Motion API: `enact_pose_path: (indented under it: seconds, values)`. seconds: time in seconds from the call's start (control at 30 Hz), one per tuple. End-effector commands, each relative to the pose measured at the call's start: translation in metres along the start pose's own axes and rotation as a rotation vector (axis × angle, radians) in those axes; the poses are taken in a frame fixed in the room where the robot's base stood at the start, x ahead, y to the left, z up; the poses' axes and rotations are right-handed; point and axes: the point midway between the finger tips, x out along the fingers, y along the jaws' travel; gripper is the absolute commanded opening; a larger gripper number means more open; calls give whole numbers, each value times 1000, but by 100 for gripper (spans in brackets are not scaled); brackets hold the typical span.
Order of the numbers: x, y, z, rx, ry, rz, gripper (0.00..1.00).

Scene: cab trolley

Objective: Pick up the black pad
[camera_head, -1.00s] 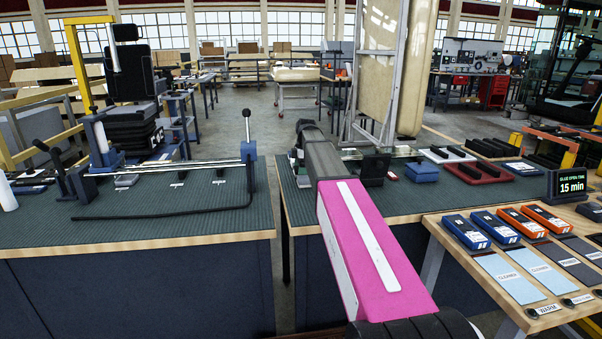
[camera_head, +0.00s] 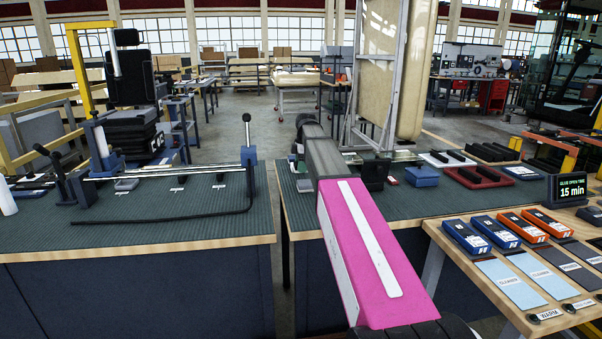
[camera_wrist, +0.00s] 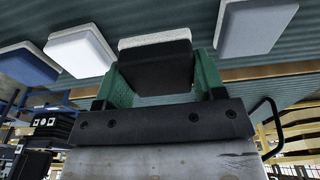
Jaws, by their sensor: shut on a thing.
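In the wrist view, a black pad (camera_wrist: 157,68) with a pale layer along its far edge sits between the two green fingers of my gripper (camera_wrist: 160,78). The fingers are shut on its sides. The ribbed green bench top (camera_wrist: 150,14) shows behind it; I cannot tell whether the pad touches it. In the head view, my own pink and grey arm reaches over the right bench and hides the gripper and most of the held pad.
In the wrist view, a white-topped pad (camera_wrist: 80,50) and a blue pad (camera_wrist: 25,64) lie left, and a grey pad (camera_wrist: 255,25) lies right. In the head view, a blue block (camera_head: 421,177), a red tray (camera_head: 478,178) and a timer display (camera_head: 568,189) stand right of my arm.

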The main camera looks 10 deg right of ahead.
Motion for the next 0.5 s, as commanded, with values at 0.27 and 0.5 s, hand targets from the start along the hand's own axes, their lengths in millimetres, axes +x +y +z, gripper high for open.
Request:
enact_pose_path:
  seconds: [0.27,0.5]
  values:
    - [-35,-61,-31,-2,0,2,39]
    - [-55,-94,-49,-1,0,1,39]
